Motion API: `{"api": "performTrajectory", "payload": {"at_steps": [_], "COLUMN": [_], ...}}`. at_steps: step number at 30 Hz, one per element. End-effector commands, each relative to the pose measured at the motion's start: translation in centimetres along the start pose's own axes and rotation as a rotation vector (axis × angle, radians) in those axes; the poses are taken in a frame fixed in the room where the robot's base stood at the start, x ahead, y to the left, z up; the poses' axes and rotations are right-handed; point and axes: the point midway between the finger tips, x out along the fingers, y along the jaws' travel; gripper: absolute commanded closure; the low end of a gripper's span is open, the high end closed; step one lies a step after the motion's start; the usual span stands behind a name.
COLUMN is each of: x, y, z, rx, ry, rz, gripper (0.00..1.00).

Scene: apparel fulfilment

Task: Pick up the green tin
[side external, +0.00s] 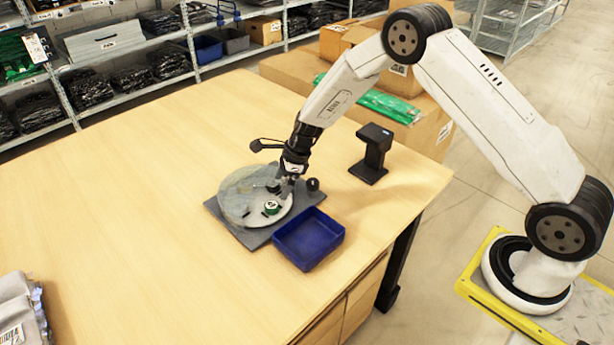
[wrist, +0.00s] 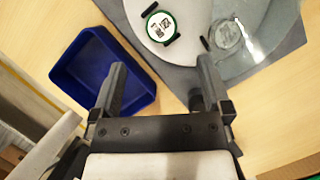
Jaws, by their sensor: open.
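The green tin (side external: 271,207) is a small round tin with a green rim and a white, dark-printed top. It sits on a round pale disc (side external: 240,206) on a grey base plate (side external: 256,239). In the wrist view the tin (wrist: 160,25) is near the top, ahead of my fingertips, with small dark pieces beside it. My gripper (side external: 288,180) is over the disc, just behind the tin in the side view. In the wrist view my gripper (wrist: 162,70) has its fingers wide apart with nothing between them.
A blue bin (side external: 309,239) stands at the plate's front right; it is left of my fingers in the wrist view (wrist: 72,75). A clear round object (wrist: 229,40) is right of the tin. A black stand (side external: 372,152) is at the back right. The table's left is mostly clear.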

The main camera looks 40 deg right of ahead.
Motion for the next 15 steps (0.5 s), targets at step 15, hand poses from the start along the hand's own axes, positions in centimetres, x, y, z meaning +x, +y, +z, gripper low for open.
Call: {"api": "performTrajectory", "payload": {"at_steps": [15], "x": [2.2], "y": [-0.1], "z": [0.0], "rx": [0.010], "ry": [-0.001], "rz": [0.001], "gripper": [0.01]}}
